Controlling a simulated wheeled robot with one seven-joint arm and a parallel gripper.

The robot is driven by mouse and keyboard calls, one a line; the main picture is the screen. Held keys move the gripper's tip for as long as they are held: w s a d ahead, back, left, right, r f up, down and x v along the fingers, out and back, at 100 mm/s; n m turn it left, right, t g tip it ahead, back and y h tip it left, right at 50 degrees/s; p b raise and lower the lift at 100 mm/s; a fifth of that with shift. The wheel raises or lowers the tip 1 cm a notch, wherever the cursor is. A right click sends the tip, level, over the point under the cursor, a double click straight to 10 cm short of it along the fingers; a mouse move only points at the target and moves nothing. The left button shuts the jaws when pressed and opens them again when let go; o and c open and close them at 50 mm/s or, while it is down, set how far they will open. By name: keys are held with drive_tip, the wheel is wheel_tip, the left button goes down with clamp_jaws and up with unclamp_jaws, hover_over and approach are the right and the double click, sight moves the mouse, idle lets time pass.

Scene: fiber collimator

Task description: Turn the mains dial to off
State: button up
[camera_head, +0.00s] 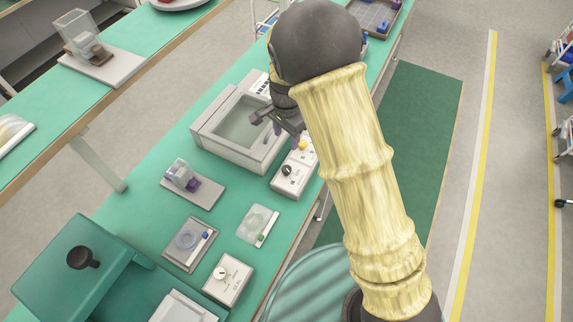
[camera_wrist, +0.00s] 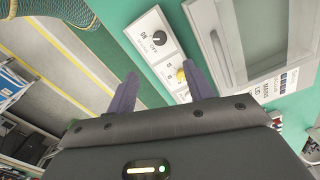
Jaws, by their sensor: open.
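A white control box (camera_head: 281,187) stands on the green bench, with a black dial (camera_head: 287,170) and a yellow knob (camera_head: 303,145). In the wrist view the black dial (camera_wrist: 159,38) has OFF and ON marked beside it; its exact pointer setting is too small to tell. The yellow knob (camera_wrist: 181,74) shows beside my right-hand finger there. My gripper (camera_head: 285,133) is open and empty above the box, near the yellow knob. It also shows in the wrist view (camera_wrist: 160,70), with its two purple fingers apart and the black dial beyond them.
A grey housing with a window (camera_head: 215,112) stands close left of the control box. A second white box with a pale dial (camera_head: 228,280), small trays (camera_head: 190,245) and a holder (camera_head: 193,186) lie nearer.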

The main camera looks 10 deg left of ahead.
sight(287, 168)
wheel_tip(287, 168, down, 16)
drive_tip(key=p, duration=0.3)
idle(0.3)
drive_tip(key=c, duration=1)
drive_tip(key=shift+o, duration=0.2)
drive_tip(key=shift+n+b, duration=0.3)
drive_tip(key=shift+n, duration=0.1)
drive_tip(key=n+b, duration=0.3)
drive_tip(key=n, duration=0.2)
drive_tip(key=shift+f, duration=0.1)
drive_tip(key=n+b, duration=0.2)
drive_tip(key=n, duration=0.4)
